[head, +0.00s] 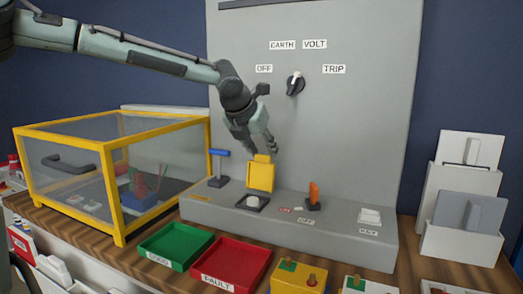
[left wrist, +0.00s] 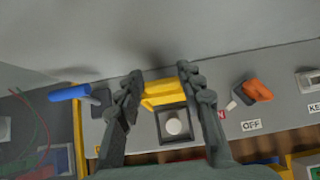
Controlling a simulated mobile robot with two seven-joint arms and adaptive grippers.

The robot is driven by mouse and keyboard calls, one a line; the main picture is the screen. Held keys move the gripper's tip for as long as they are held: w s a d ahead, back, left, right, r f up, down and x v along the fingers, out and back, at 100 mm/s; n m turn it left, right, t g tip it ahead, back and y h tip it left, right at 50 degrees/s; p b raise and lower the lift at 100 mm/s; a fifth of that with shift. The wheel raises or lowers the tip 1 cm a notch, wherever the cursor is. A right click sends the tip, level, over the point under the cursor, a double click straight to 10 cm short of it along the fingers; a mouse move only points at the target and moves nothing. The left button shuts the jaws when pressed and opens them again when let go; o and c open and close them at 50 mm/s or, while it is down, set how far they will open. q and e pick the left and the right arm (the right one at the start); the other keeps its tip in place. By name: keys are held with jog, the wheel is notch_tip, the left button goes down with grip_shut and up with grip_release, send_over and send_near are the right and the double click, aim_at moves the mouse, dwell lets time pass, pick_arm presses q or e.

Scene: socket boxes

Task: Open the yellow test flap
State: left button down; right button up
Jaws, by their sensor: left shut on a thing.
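The yellow test flap (head: 261,177) stands raised, close to upright, at the back of its dark square frame (head: 252,203) on the grey console ledge. My left gripper (head: 261,149) reaches down to the flap's top edge. In the left wrist view its fingers (left wrist: 160,76) are on either side of the yellow flap (left wrist: 162,93), shut on it. The round white button (left wrist: 173,126) in the frame is uncovered. Exact finger contact is hard to see in the head view. My right gripper is not in view.
A blue-topped lever (head: 219,153) stands left of the flap and an orange switch (head: 313,194) to its right. A yellow-framed clear box (head: 112,147) is at left. Green (head: 175,246) and red (head: 235,262) trays lie in front. The grey panel with a black knob (head: 296,84) rises behind.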

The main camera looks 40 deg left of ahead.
pick_arm(q)
jog(key=shift+w+r, duration=0.25)
jog(key=shift+r, duration=0.3)
jog(key=c, duration=1.3)
grip_release()
jog(key=o, duration=0.3)
jog(key=shift+f, duration=0.2)
jog(key=shift+o, duration=0.2)
jog(key=shift+s+f, duration=0.1)
jog(key=shift+f, duration=0.05)
jog(key=v, duration=1.2)
jog(key=shift+d+f, duration=0.1)
